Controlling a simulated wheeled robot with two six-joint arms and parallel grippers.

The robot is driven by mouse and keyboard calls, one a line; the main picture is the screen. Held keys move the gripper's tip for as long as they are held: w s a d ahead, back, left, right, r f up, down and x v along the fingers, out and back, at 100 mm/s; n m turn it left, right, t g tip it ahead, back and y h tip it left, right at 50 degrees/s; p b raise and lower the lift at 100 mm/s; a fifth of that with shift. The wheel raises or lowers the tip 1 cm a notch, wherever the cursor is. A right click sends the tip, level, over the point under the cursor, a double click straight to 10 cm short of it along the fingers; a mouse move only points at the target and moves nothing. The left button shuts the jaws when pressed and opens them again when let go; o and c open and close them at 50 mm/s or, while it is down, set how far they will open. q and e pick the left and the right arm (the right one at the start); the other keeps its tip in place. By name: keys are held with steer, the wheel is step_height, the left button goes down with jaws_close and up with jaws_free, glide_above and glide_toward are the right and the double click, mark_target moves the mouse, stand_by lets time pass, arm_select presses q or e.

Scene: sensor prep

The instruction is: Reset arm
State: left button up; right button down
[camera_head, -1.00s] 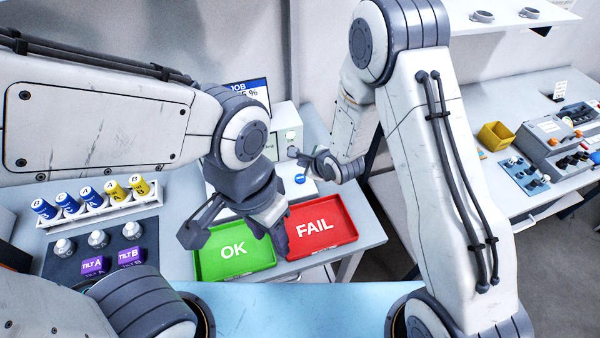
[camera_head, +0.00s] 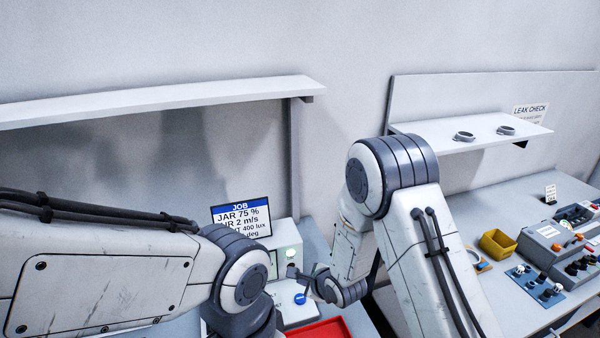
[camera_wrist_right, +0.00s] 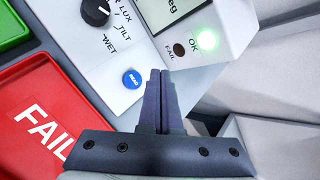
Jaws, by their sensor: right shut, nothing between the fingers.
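My right gripper (camera_wrist_right: 165,85) is shut and empty in the right wrist view. Its fingertips are beside the white instrument, near its blue button (camera_wrist_right: 132,78); whether they touch anything I cannot tell. In the head view the right gripper (camera_head: 293,271) is small, in front of the instrument (camera_head: 288,250). The instrument's green OK lamp (camera_wrist_right: 207,40) is lit and the FAIL lamp (camera_wrist_right: 179,50) is dark. A black knob (camera_wrist_right: 96,11) has LUX, TILT and WET marks. My left arm comes in from the left; its gripper is below the head view.
The red FAIL tray (camera_wrist_right: 38,112) and green tray (camera_wrist_right: 12,28) lie left in the right wrist view. A job screen (camera_head: 241,218) stands behind. A wall shelf (camera_head: 160,103) is above. A yellow bin (camera_head: 497,243) and control boxes (camera_head: 550,245) sit on the right bench.

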steer(key=s+d+r+n+g+h+b, duration=0.1)
steer(key=s+r+n+g, duration=0.1)
steer(key=s+r+n, duration=0.3)
steer(key=s+d+r+n+g+h+b, duration=0.1)
steer(key=s+r+n+g, duration=0.2)
steer(key=s+n, duration=1)
steer(key=s+d+r+n+g+h+b, duration=0.1)
steer(key=s+d+r+n+g, duration=0.1)
steer(key=s+r+n, duration=0.5)
steer(key=s+n, duration=0.3)
steer(key=s, duration=0.3)
steer(key=shift+g+b, duration=0.4)
steer(key=shift+a, duration=0.15)
